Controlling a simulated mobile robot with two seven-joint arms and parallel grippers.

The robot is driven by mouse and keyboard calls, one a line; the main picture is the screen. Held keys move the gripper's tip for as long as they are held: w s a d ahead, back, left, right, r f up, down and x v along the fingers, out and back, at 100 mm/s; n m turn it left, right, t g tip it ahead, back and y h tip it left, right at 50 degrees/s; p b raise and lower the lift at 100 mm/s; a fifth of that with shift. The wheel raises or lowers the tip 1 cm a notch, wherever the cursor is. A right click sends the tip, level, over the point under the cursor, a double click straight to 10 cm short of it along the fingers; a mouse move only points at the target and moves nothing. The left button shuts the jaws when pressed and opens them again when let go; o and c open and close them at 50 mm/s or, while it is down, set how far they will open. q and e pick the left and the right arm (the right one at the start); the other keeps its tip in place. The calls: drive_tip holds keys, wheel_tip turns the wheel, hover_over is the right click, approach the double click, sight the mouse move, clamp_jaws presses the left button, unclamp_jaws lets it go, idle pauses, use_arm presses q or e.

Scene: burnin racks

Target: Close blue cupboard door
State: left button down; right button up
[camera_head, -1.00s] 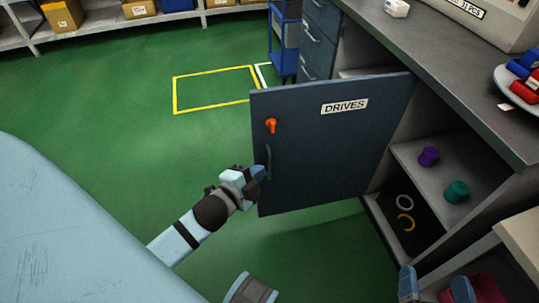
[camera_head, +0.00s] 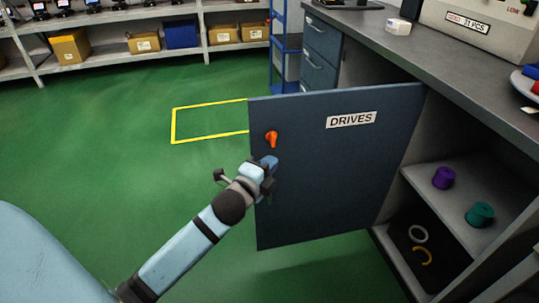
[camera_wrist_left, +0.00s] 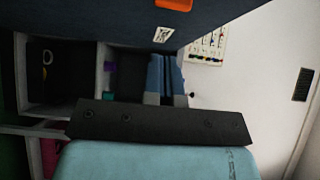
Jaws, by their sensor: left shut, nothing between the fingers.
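The blue cupboard door (camera_head: 335,185), labelled DRIVES, stands swung open, out from the cupboard (camera_head: 415,185) on the right. An orange knob (camera_head: 272,139) sits near its free edge. My left gripper (camera_head: 268,170) is shut and empty at that free edge, just below the knob. It covers the place of the door's handle; I cannot tell whether it touches the door. In the left wrist view the door's dark face (camera_wrist_left: 90,18) fills the top, and my left fingers (camera_wrist_left: 165,80) point along below it. My right gripper is not in view.
Inside the cupboard are a purple piece (camera_head: 443,178), a teal piece (camera_head: 479,214) and two rings. The grey worktop (camera_head: 440,65) runs above. Blue drawers (camera_head: 320,55) stand behind the door. Green floor (camera_head: 120,180) is clear on the left.

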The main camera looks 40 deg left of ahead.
sight(269, 150)
use_arm(q)
drive_tip(key=w+a, duration=0.1)
drive_tip(key=w+a+b, duration=0.1)
drive_tip(key=w, duration=0.1)
drive_tip(key=w+a, duration=0.1)
drive_tip(key=shift+w+b, duration=0.25)
drive_tip(key=shift+b, duration=0.05)
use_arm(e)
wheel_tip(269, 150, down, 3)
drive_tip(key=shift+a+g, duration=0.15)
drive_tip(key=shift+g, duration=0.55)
use_arm(q)
drive_tip(key=shift+a, duration=0.1)
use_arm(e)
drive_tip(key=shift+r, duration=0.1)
